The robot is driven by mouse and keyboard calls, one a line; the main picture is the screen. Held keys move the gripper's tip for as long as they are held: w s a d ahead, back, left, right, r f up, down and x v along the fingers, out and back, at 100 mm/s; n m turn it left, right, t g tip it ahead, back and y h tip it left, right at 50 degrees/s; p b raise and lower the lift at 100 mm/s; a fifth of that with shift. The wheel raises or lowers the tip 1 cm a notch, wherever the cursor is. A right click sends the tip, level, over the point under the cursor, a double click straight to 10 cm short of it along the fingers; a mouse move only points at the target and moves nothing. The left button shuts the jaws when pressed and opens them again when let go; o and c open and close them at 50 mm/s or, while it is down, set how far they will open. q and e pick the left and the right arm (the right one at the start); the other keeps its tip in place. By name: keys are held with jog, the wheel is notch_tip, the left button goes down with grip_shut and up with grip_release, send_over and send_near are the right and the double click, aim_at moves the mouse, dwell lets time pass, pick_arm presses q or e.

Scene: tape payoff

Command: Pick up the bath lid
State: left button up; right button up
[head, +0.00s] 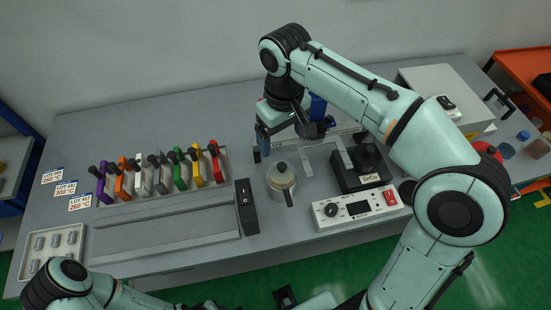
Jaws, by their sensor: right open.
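The solder bath is a black box labelled SnCu (371,178) on the right half of the bench. A dark round bath lid (366,155) with a knob appears to sit on its top. My right gripper (284,139) is open above the bench, left of the bath and apart from it. My right arm arches over from the right, close beside the bath. My left arm shows along the bottom left edge; its gripper is not in view.
A metal pot (281,182) with a black knob and handle stands left of the bath. A white control box (356,207) stands in front. Coloured tools (181,168) stand in a rack at left. A tray (38,262) holds small metal pieces.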

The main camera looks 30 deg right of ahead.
jog(key=b, duration=0.1)
send_over(282, 165)
notch_tip(282, 165, down, 6)
jog(key=shift+s+f, duration=0.15)
jog(key=shift+f+b, duration=0.45)
jog(key=shift+f, duration=2.45)
pick_arm(q)
jog(key=shift+s+f, duration=0.35)
jog(key=shift+f, duration=0.3)
jog(key=shift+s+f, duration=0.35)
jog(key=shift+f, duration=0.25)
pick_arm(e)
jog(key=c, duration=0.8)
